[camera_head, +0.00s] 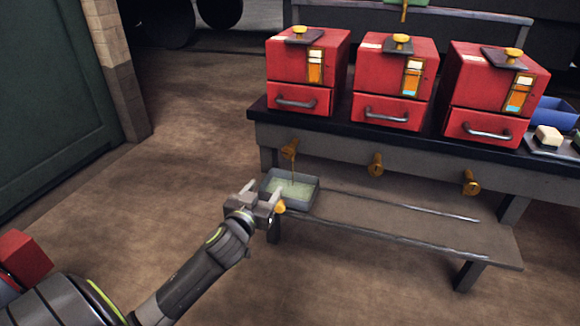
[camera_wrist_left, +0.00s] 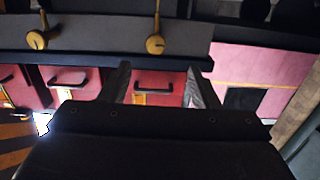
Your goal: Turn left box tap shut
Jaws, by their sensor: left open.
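Three red boxes stand in a row on a dark bench. The left box (camera_head: 306,72) has a brass knob (camera_head: 299,31) on top. A brass tap (camera_head: 289,149) sits below it on the bench front. A thin stream runs from this tap into a grey tray (camera_head: 314,196) of pale liquid on the low shelf. My left gripper (camera_head: 262,192) is open and empty, in front of the tray and below the tap, apart from it. In the left wrist view the scene is upside down; a brass tap (camera_wrist_left: 155,45) shows beyond the open fingers (camera_wrist_left: 160,84).
The middle tap (camera_head: 376,164) and right tap (camera_head: 471,182) sit further along the bench front. The shelf (camera_head: 410,226) is bare right of the tray. A small yellow thing (camera_head: 281,207) shows beside my gripper; I cannot tell what it is. A blue bin (camera_head: 553,111) is at right.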

